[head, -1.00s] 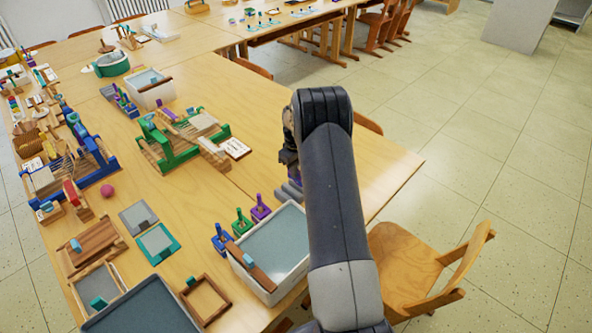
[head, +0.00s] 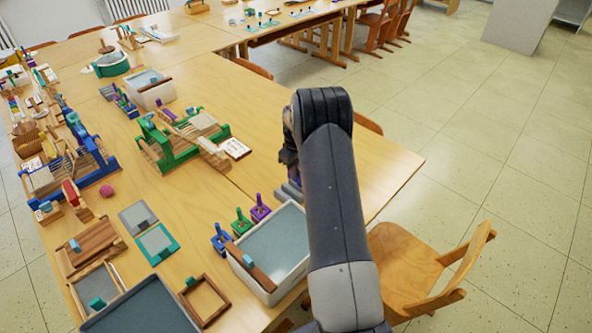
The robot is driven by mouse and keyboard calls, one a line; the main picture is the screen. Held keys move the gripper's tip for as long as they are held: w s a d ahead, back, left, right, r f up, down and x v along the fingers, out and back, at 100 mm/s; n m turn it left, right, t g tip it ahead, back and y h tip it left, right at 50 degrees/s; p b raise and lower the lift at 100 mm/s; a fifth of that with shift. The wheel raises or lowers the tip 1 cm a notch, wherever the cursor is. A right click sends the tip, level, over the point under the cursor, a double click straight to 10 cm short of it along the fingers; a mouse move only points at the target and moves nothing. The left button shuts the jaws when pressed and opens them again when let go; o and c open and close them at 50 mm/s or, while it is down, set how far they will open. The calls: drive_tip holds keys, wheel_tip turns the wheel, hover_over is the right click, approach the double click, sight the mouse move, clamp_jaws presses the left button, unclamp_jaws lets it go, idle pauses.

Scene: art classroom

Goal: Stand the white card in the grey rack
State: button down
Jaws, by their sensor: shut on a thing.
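My gripper (head: 289,159) is partly in view at the far left side of my arm, just above the grey rack. My arm covers most of it. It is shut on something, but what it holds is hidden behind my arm. The grey rack (head: 291,189) stands on the table behind the white-walled tray, and my arm hides its right part. I cannot see whether anything touches its slots. No white card shows at the gripper. A white printed card (head: 235,148) shows by the green loom, and I cannot tell whether it is the task's card.
A white-walled tray (head: 297,275) with a grey-blue inside stands in front of the rack. Purple, green and blue handled tools (head: 241,222) stand left of it. A green loom (head: 172,150) lies farther left. The table between loom and rack is clear. A wooden chair (head: 408,262) stands at right.

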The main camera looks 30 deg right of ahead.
sight(296, 183)
drive_tip(key=shift+f, duration=0.2)
drive_tip(key=shift+f+b, duration=0.5)
drive_tip(key=shift+b, duration=0.1)
idle(1.1)
drive_tip(key=shift+f+b, duration=0.85)
drive_tip(key=shift+f+b, duration=0.7)
drive_tip(key=shift+b, duration=0.05)
idle(1.0)
idle(0.3)
drive_tip(key=c, duration=1.5)
unclamp_jaws()
wheel_tip(296, 183, up, 11)
drive_tip(key=shift+f+b, duration=0.1)
drive_tip(key=shift+b, duration=0.45)
